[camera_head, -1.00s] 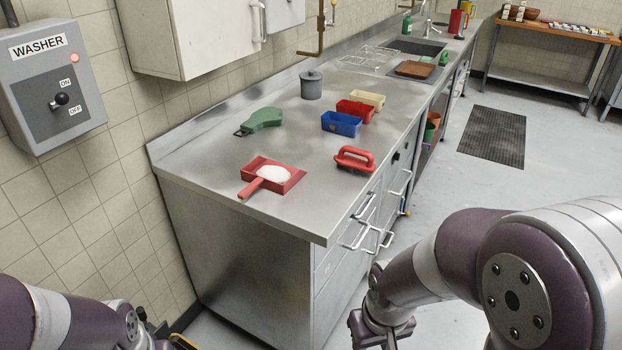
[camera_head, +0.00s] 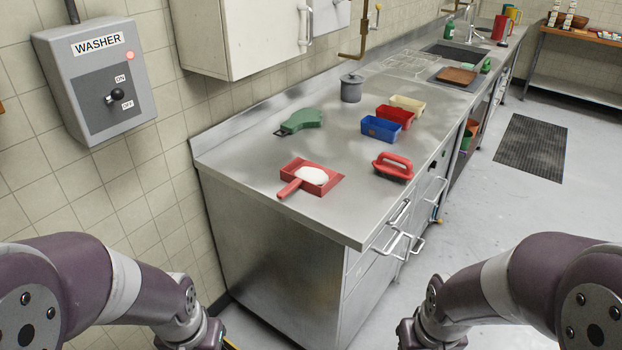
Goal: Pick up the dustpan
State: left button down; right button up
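The red dustpan (camera_head: 333,184) lies flat on the steel counter near its front left part. A white heap (camera_head: 311,175) rests in its pan. Its handle (camera_head: 289,188) points toward the lower left, close to the counter's near edge. My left arm comes in at the bottom left and my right arm at the bottom right. Both end low in front of the counter, apart from the dustpan. The fingers of both grippers are below the picture's edge.
On the counter (camera_head: 250,165) are a red-handled scrubber (camera_head: 393,166), a green flat item (camera_head: 302,121), blue (camera_head: 381,129), red (camera_head: 395,116) and cream bins (camera_head: 408,104), and a grey canister (camera_head: 351,88). Drawer handles (camera_head: 398,243) stick out. A cabinet (camera_head: 238,38) hangs above.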

aim_at(314, 178)
jog(key=i+z, duration=0.35)
jog(key=i+j+z, duration=0.5)
jog(key=i+z, duration=0.2)
